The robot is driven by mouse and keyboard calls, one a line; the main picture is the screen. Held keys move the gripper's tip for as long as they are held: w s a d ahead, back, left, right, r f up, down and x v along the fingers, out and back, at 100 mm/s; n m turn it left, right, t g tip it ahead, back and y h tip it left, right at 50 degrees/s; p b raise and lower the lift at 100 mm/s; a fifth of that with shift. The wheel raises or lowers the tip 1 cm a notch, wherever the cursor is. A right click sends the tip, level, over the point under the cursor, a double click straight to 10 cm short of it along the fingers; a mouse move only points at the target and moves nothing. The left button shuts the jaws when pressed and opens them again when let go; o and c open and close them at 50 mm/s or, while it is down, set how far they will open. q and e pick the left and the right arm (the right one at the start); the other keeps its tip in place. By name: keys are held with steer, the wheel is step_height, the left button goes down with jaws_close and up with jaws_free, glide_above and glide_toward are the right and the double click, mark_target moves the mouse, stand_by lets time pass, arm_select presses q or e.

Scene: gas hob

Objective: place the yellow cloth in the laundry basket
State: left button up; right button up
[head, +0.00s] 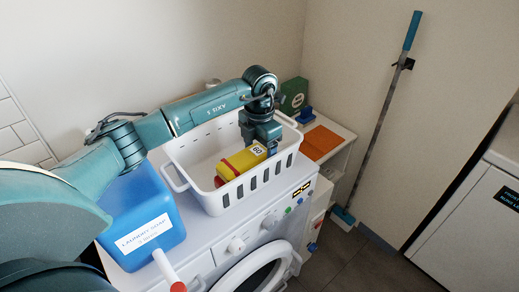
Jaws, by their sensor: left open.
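The yellow cloth (243,160), a folded block with a white tag marked 60, lies inside the white laundry basket (238,198), towards its right side. A red item (219,182) shows at its left end, partly hidden. My left gripper (268,147) points down into the basket, open, right at the tagged end of the cloth. I cannot tell whether its fingers touch the cloth. The basket stands on top of the white washing machine. My right gripper is not in view.
A blue laundry soap container (146,222) stands left of the basket, under my left arm. Behind are a white shelf with an orange item (320,143) and a green box (294,95). A blue-handled mop (380,115) leans on the wall. The floor at right is clear.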

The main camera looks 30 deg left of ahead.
arm_select(q)
steer(key=shift+r+p, duration=0.3)
steer(key=shift+r, duration=0.5)
step_height(320, 180, up, 11)
steer(key=b, duration=0.2)
steer(key=shift+r, duration=0.15)
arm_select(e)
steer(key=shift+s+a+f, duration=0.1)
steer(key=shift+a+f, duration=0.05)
